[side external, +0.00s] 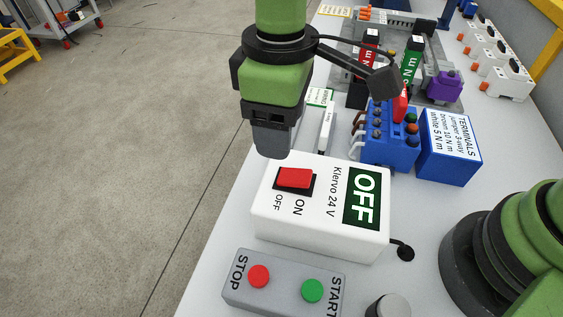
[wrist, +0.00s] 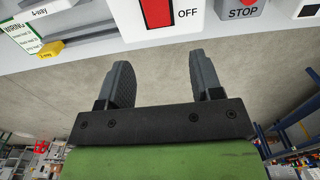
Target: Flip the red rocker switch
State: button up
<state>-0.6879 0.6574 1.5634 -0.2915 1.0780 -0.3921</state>
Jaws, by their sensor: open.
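The red rocker switch (side external: 295,178) sits in a black frame on top of the white Klervo 24 V box (side external: 285,228), with ON and OFF printed beside it. A dark panel on the box reads OFF (side external: 364,197). My gripper (side external: 273,150) is just behind and left of the switch in the side view, pointing down, apart from the rocker as far as I can tell. In the wrist view the two fingers (wrist: 165,85) are spread with nothing between them, and the red rocker (wrist: 157,12) shows at the top edge, beyond the fingertips, partly cut off.
A grey START/STOP box (side external: 284,282) stands in front of the white box. Blue terminal blocks (side external: 388,140) and a labelled TERMINALS box (side external: 447,148) stand behind. The table's left edge runs close to the white box, with open floor (side external: 110,170) beyond.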

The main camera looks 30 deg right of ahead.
aim_at(282, 175)
notch_tip(282, 175, down, 8)
jog(key=shift+f, duration=0.2)
